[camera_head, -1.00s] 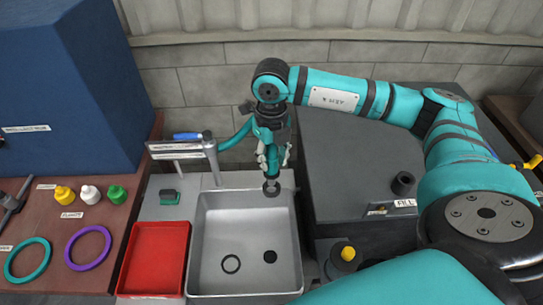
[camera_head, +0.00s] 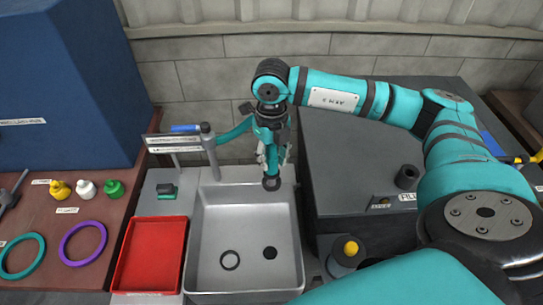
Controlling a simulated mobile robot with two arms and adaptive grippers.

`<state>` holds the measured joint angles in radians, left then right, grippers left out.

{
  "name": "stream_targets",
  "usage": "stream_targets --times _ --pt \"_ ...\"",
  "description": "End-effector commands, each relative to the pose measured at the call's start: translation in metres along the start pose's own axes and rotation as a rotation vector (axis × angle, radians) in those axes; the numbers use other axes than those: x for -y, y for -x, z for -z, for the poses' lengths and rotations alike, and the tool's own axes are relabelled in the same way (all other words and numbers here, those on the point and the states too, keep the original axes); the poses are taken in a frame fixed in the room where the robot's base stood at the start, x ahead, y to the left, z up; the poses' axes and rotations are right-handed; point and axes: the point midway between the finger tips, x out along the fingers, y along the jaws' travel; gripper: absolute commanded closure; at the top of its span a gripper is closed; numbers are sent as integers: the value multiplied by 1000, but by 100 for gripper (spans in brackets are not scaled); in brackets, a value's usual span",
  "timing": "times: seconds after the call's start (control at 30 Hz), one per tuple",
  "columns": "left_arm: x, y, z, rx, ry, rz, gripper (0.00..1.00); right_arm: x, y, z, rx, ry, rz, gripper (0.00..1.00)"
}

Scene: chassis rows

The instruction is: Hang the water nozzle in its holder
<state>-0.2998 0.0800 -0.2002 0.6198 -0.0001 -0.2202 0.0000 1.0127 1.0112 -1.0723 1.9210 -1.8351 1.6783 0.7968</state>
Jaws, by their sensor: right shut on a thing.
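My right gripper (camera_head: 272,160) points down above the back right of the grey sink. It is shut on the water nozzle (camera_head: 271,184), whose dark round end shows below the fingers; the fingers hide much of its body. A teal hose (camera_head: 235,131) runs from behind a grey post (camera_head: 210,152) to the right wrist. The post stands at the sink's back left, by a labelled plate (camera_head: 173,142) and a blue piece (camera_head: 186,128). I cannot tell which part is the holder. The nozzle is apart from the post. My left gripper is not in view.
A dark cabinet (camera_head: 345,150) stands right, a blue cabinet (camera_head: 70,85) left.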

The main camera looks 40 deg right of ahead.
Motion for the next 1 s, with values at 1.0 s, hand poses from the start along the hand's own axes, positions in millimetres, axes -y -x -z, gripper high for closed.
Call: stream_targets --times 1.0 --pt "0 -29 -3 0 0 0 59 0 -32 0 0 0 0 100"
